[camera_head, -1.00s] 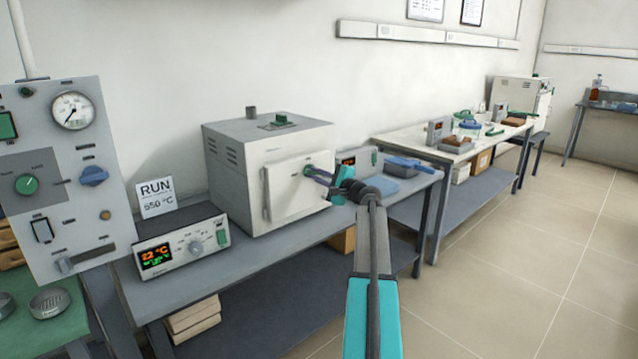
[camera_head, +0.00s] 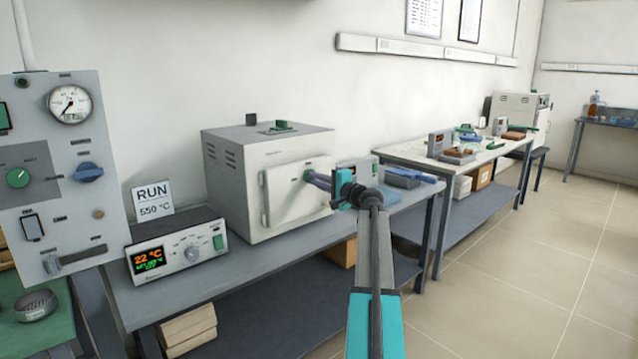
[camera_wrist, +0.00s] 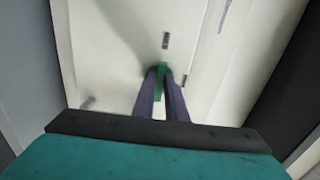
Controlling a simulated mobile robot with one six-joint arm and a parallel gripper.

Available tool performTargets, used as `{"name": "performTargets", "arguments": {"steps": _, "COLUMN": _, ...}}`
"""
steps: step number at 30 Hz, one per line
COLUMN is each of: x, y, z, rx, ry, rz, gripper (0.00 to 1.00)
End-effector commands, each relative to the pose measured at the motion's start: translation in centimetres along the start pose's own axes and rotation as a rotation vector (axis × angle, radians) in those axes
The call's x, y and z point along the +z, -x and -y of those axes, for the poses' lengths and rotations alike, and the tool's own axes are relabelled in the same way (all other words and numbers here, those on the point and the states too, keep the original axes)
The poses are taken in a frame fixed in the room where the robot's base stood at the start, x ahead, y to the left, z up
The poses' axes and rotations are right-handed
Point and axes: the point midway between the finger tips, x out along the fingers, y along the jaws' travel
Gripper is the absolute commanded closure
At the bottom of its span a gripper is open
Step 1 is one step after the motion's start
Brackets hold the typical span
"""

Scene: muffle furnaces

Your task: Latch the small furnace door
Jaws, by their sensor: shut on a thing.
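The small furnace (camera_head: 232,170) is a light grey box on the bench, and its front door (camera_head: 288,198) lies against the front face. A green latch handle (camera_head: 308,174) is near the door's upper right. My gripper (camera_head: 311,177) is shut on this handle, with its purple-grey fingers reaching in from the right. In the wrist view the green latch handle (camera_wrist: 161,72) shows between the two fingertips of my gripper (camera_wrist: 160,78), in front of the pale door (camera_wrist: 110,50). The fingers hide part of the handle.
A controller (camera_head: 178,252) reading 22 °C stands left of the furnace, with a RUN 550 °C sign (camera_head: 153,199) behind it. A grey panel (camera_head: 55,170) is at far left. Blue trays (camera_head: 410,174) lie right of the furnace. The floor (camera_head: 500,270) at right is clear.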

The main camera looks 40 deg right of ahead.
Motion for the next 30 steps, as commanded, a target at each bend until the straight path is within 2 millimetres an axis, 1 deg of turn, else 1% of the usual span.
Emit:
{"name": "performTargets", "arguments": {"steps": 9, "x": 0.0, "y": 0.0, "z": 0.0, "rx": 0.001, "ry": 0.005, "rz": 0.000, "gripper": 1.00}}
{"name": "performTargets", "arguments": {"steps": 10, "x": 0.0, "y": 0.0, "z": 0.0, "rx": 0.001, "ry": 0.005, "rz": 0.000, "gripper": 0.83}}
{"name": "performTargets", "arguments": {"steps": 12, "x": 0.0, "y": 0.0, "z": 0.0, "rx": 0.001, "ry": 0.005, "rz": 0.000, "gripper": 0.72}}
{"name": "performTargets", "arguments": {"steps": 13, "x": 0.0, "y": 0.0, "z": 0.0, "rx": 0.001, "ry": 0.004, "rz": 0.000, "gripper": 0.70}}
{"name": "performTargets", "arguments": {"steps": 23, "x": 0.0, "y": 0.1, "z": 0.0, "rx": 0.001, "ry": 0.002, "rz": 0.000, "gripper": 0.70}}
{"name": "performTargets", "arguments": {"steps": 26, "x": 0.0, "y": 0.4, "z": 0.0, "rx": 0.000, "ry": 0.002, "rz": 0.000, "gripper": 0.70}}
{"name": "performTargets", "arguments": {"steps": 30, "x": 0.0, "y": 1.4, "z": 0.0, "rx": 0.000, "ry": 0.002, "rz": 0.000, "gripper": 0.70}}
